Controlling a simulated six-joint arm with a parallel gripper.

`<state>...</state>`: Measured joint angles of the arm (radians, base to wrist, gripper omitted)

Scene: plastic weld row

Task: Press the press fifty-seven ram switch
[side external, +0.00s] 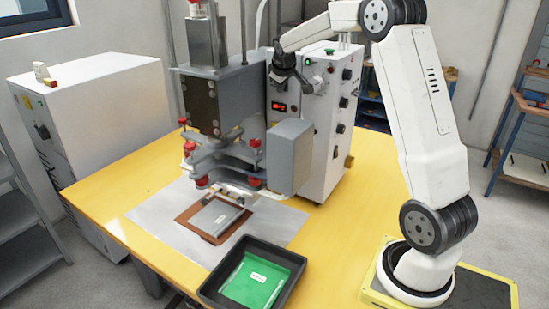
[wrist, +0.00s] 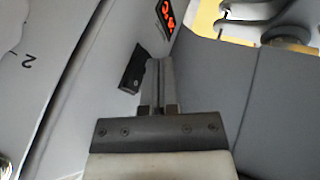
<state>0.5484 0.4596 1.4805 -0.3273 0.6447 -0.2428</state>
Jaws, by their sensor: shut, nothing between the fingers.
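The press (side external: 212,95) stands on the yellow table, with a white control box (side external: 325,130) at its right. The box front carries a red digit display (side external: 280,107), also at the top of the wrist view (wrist: 167,15). A black switch (wrist: 131,70) sits on the white panel below the display in the wrist view. My gripper (side external: 295,82) is shut and empty in front of the box. In the wrist view its fingertips (wrist: 158,64) are just right of the black switch; I cannot tell whether they touch it. No label naming a ram switch is readable.
A grey housing (side external: 290,157) stands close below my gripper and fills the right of the wrist view (wrist: 280,105). A black tray (side external: 292,262) with a green piece lies at the table front. A brown-framed grey plate (side external: 213,217) lies under the press.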

